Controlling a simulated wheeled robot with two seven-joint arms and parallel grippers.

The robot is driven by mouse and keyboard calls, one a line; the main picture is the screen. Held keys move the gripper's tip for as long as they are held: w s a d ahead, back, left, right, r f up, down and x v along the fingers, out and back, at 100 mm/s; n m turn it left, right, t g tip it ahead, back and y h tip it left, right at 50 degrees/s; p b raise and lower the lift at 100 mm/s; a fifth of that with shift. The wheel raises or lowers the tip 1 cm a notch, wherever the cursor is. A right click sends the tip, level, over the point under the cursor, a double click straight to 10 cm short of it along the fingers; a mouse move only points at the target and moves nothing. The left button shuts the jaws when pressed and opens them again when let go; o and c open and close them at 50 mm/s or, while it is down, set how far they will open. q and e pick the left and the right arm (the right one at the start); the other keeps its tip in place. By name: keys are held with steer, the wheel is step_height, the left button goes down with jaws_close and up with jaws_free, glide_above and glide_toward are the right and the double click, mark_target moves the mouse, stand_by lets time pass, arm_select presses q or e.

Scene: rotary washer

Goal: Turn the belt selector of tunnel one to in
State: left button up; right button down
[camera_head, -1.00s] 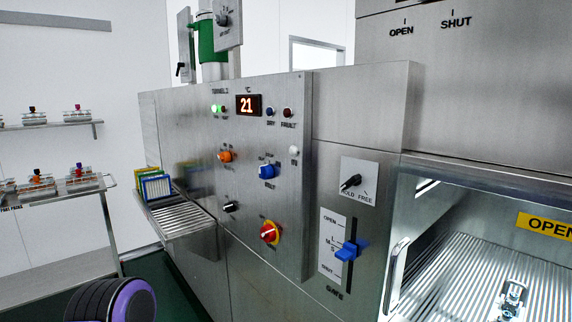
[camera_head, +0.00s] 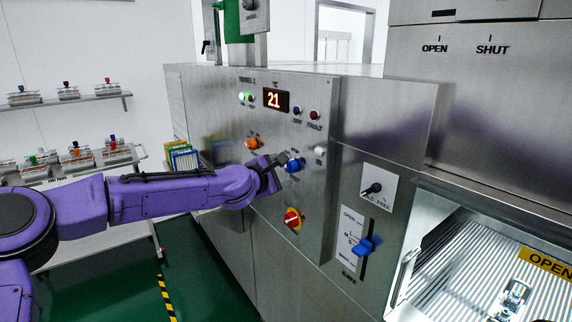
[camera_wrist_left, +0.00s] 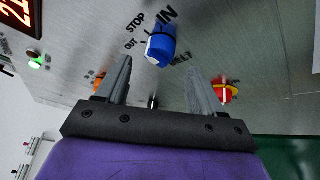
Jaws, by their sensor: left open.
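The belt selector is a blue knob (camera_head: 293,165) on the steel control panel, below the display reading 21. In the left wrist view the blue knob (camera_wrist_left: 161,46) is ringed by the labels OUT, STOP and IN, with BELT beside it. Which label it points at is hard to tell. My left gripper (camera_head: 277,171) is open just in front of the panel, at the left of the knob. In the left wrist view the two fingers of the gripper (camera_wrist_left: 160,64) stand apart, with the knob ahead between their tips. No contact shows. My right gripper is not in view.
An orange knob (camera_head: 252,143) and a red-yellow switch (camera_head: 292,218) sit near on the same panel. A blue slide lever (camera_head: 364,246) and a black HOLD/FREE knob (camera_head: 372,189) are to the right.

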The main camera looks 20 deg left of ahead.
mark_target(287, 168)
arm_select(q)
steer(key=p+x, duration=0.1)
steer(key=x, duration=0.3)
steer(key=shift+w, duration=0.1)
